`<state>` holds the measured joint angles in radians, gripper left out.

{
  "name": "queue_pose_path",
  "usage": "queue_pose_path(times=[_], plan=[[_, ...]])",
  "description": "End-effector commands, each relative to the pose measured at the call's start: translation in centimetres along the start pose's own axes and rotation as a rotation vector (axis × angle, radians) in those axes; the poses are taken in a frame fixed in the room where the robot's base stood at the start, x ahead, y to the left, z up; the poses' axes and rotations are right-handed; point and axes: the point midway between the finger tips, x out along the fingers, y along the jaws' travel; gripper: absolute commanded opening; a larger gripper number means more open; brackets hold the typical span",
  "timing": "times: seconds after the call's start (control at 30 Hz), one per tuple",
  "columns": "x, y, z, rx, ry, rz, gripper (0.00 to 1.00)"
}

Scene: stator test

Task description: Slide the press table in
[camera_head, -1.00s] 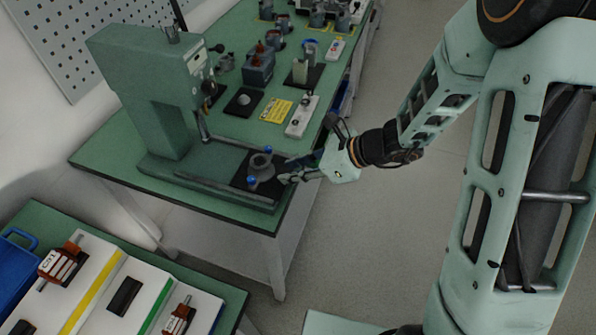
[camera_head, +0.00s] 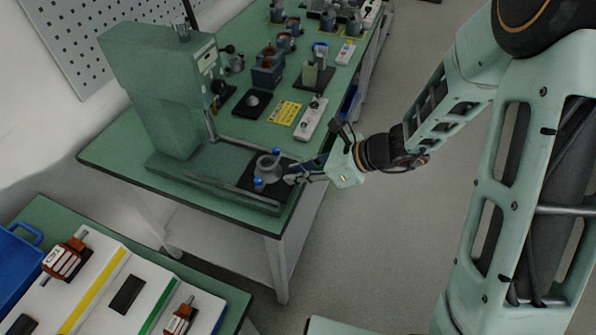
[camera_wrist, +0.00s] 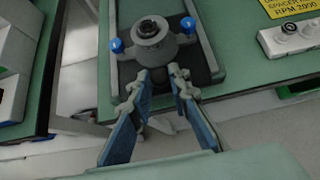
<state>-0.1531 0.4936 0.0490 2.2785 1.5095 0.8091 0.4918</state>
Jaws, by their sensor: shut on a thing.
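The press table (camera_head: 249,180) is a dark sliding plate near the front end of the green press's rails. It carries a round grey fixture (camera_head: 267,167) with two blue knobs. In the wrist view the fixture (camera_wrist: 153,42) stands upright on the plate, with a blue knob on each side. My gripper (camera_head: 293,178) is at the plate's front edge, on the aisle side of the press. In the wrist view my gripper (camera_wrist: 163,78) has its fingers at that edge and is shut on the table's front part. The exact gripped part is hidden between the fingers.
The green press (camera_head: 160,85) stands at the back of the rails, which look clear between it and the plate. A white switch box (camera_head: 311,118) and a yellow label (camera_head: 285,112) lie beside the press. Another bench (camera_head: 225,295) is in front. The aisle floor at right is free.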

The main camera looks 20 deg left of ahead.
Motion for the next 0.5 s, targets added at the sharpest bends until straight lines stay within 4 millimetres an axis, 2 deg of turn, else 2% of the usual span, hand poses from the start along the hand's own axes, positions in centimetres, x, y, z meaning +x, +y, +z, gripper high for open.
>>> queue_pose_path(times=[0.17,0.5], plan=[[0.3,0.0,0.2,-0.001,0.0,0.001,0.05],[2.4,0.1,1.9,-0.002,-0.001,0.002,0.05]])
